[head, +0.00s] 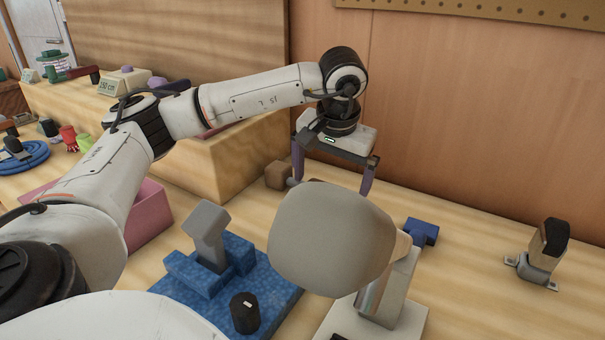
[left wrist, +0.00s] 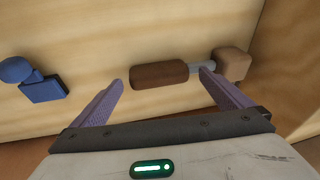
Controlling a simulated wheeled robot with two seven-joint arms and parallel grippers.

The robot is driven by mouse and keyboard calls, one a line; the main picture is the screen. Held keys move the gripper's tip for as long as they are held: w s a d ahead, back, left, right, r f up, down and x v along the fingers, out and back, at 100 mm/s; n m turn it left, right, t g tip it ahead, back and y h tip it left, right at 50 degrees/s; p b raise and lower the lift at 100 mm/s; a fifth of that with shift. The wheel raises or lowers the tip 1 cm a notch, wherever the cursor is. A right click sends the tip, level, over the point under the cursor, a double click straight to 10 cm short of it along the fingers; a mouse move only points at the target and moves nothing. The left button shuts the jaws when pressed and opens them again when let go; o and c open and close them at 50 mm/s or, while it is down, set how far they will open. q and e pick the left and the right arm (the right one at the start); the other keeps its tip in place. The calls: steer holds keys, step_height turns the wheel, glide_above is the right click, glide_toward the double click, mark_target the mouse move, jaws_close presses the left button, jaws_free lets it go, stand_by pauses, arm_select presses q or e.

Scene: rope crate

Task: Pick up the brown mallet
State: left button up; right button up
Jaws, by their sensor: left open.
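The brown mallet lies on the wooden tabletop. In the left wrist view its dark brown handle (left wrist: 160,74) is on the left, joined by a short grey shaft to a lighter brown block head (left wrist: 233,64). In the head view only the block head (head: 277,175) and a bit of the shaft show; the handle is hidden. My left gripper (head: 332,174) is open and empty, pointing down. In the left wrist view its two purple fingers (left wrist: 161,78) spread wide, with the handle between and beyond their tips and the shaft near the right tip. My right gripper is out of view.
A large grey rounded shape (head: 330,240) blocks the middle of the head view. A blue base (head: 185,285) with a grey upright part stands in front. A blue piece (left wrist: 38,88) lies left of the handle in the left wrist view. A wooden raised block (head: 228,160) borders the mallet's left.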

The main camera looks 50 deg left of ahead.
arm_select(q)
steer(key=shift+c, duration=0.3)
steer(key=c, duration=1.4)
steer(key=shift+r, duration=0.15)
steer(key=shift+c, duration=0.2)
